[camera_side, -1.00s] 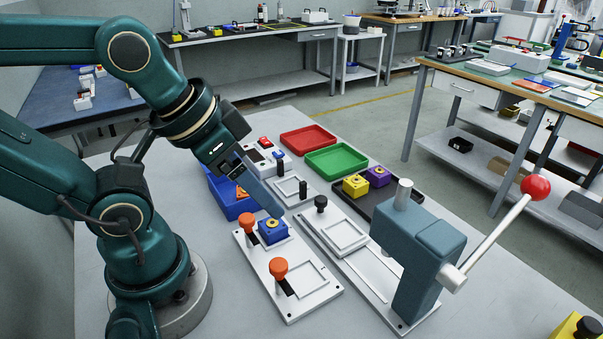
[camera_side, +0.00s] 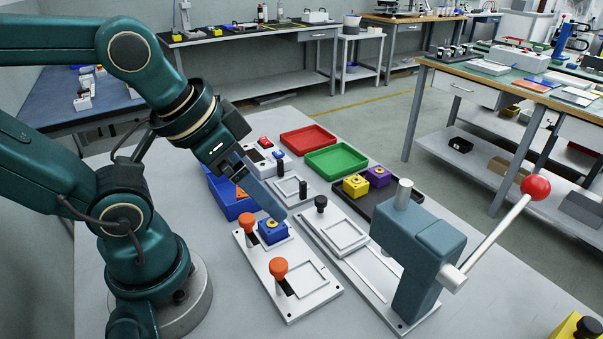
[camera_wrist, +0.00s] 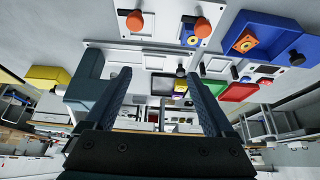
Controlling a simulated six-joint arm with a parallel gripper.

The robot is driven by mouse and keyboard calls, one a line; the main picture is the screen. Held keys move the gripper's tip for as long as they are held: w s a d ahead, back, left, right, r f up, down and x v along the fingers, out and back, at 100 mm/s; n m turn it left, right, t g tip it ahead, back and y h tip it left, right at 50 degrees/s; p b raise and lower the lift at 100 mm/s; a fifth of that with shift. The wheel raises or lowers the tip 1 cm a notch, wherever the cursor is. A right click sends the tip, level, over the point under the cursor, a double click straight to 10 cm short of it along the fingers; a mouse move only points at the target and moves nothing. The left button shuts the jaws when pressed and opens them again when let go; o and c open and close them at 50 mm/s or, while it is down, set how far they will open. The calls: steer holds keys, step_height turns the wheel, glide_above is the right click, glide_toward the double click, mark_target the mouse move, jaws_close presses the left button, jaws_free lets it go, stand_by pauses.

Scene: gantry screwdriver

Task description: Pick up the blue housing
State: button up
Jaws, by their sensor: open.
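Whether a fingertip touches the housing cannot be told.
Orange-knobbed clamps (camera_side: 279,268) stand beside the housing. A blue bin (camera_side: 226,205) with an orange part lies close behind my gripper. A lever press (camera_side: 425,255) stands at right. A black tray (camera_side: 400,200) holds yellow and purple housings. Red (camera_side: 308,139) and green (camera_side: 336,160) trays lie behind.

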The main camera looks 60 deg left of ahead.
steer(key=g, duration=0.5)
glide_above(272, 222)
steer(key=f, duration=0.7)
steer(key=shift+w+d+f, duration=0.15)
steer(key=shift+d+f, duration=0.05)
steer(key=shift+f, duration=0.2)
steer(key=shift+s+a+f+g, duration=0.2)
steer(key=shift+f+g, duration=0.1)
steer(key=shift+f, duration=2.55)
jaws_close()
